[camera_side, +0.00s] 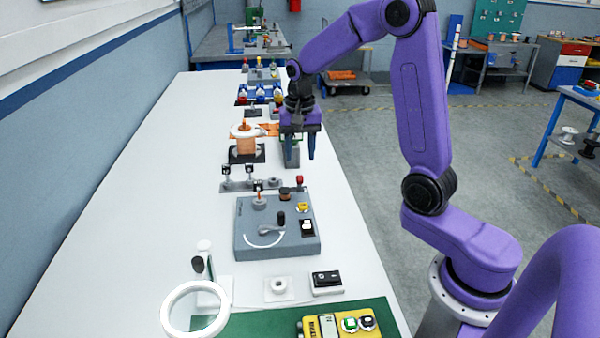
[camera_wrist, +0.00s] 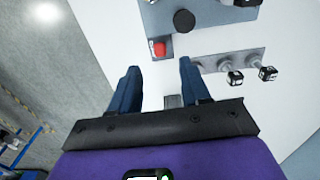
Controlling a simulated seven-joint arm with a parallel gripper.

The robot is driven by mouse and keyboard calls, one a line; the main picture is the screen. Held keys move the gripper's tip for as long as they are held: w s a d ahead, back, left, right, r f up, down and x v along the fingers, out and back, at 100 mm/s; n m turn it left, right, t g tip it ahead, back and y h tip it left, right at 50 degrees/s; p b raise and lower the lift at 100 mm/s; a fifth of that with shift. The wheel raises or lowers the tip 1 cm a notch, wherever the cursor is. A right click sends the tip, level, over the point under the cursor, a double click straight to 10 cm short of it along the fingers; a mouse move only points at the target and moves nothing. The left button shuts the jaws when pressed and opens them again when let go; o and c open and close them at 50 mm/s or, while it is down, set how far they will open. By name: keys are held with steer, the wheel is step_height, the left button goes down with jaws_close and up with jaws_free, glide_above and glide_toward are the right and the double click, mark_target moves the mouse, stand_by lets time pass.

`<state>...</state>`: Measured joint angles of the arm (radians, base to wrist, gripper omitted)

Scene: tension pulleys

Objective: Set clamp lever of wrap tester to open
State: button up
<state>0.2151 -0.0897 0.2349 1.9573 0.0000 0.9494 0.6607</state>
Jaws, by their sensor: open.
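A grey box-shaped device (camera_side: 275,243) stands on the white bench, with a small lever (camera_side: 270,230) beside a white arc on its top. No readable label shows which device is the wrap tester, so I cannot tell if this lever is its clamp lever. My gripper (camera_side: 300,155) is open and empty, raised above the bench beyond the grey device. In the wrist view my gripper (camera_wrist: 159,70) has its two blue fingers apart with nothing between them.
A red button (camera_side: 299,181) stands by the device's far right corner. A grey strip with black-topped posts (camera_side: 250,184) lies left of it. An orange spool (camera_side: 246,146) stands beyond. A white ring (camera_side: 195,288) and a yellow box (camera_side: 338,324) are in front.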

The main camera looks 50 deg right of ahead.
mark_target(300, 177)
step_height(300, 177, down, 7)
steer(key=shift+r, duration=0.1)
stand_by(0.3)
jaws_close()
